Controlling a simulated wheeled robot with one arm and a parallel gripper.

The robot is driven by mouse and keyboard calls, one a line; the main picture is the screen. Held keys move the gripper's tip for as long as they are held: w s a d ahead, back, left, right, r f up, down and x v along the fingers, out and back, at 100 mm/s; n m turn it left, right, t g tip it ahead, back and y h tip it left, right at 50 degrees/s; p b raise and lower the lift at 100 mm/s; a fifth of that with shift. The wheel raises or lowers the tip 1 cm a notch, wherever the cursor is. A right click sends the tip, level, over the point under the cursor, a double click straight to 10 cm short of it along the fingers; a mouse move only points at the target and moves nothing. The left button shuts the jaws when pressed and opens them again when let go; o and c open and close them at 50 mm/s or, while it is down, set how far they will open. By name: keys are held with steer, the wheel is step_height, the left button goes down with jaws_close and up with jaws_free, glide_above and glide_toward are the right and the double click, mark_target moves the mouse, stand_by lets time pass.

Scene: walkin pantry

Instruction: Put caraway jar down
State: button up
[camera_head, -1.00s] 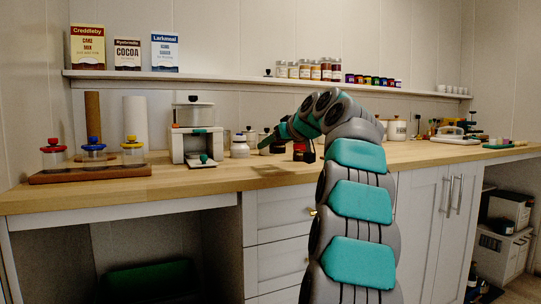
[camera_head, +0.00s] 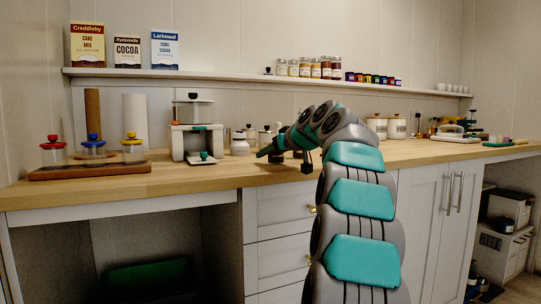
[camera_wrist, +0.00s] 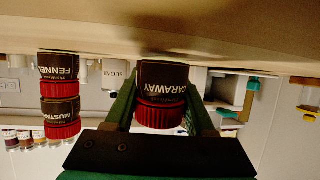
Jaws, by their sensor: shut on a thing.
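The caraway jar (camera_wrist: 162,92) has a dark label and a red lid and appears upside down in the wrist view. It sits between the two green fingers of my gripper (camera_wrist: 162,78), which is shut on it. The jar's base is close to the wooden counter (camera_wrist: 110,25); I cannot tell whether they touch. In the head view my gripper (camera_head: 265,153) is low over the counter, pointing left, and I cannot clearly make out the jar there. A fennel jar (camera_wrist: 60,75) and a mustard jar (camera_wrist: 61,112) with red lids appear stacked beside it in the wrist view.
A white lidded jar (camera_head: 239,146) and a white appliance (camera_head: 196,143) stand left of my gripper. A wooden tray (camera_head: 60,172) holds several jars with coloured lids at the far left. White canisters (camera_head: 396,128) stand to the right. Bare counter (camera_head: 215,178) lies in front.

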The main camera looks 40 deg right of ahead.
steer(key=shift+f, duration=0.1)
steer(key=shift+f, duration=0.15)
steer(key=o, duration=1.3)
steer(key=shift+s+r, duration=0.15)
steer(key=shift+r, duration=0.2)
steer(key=v, duration=1.1)
steer(key=shift+s, duration=0.3)
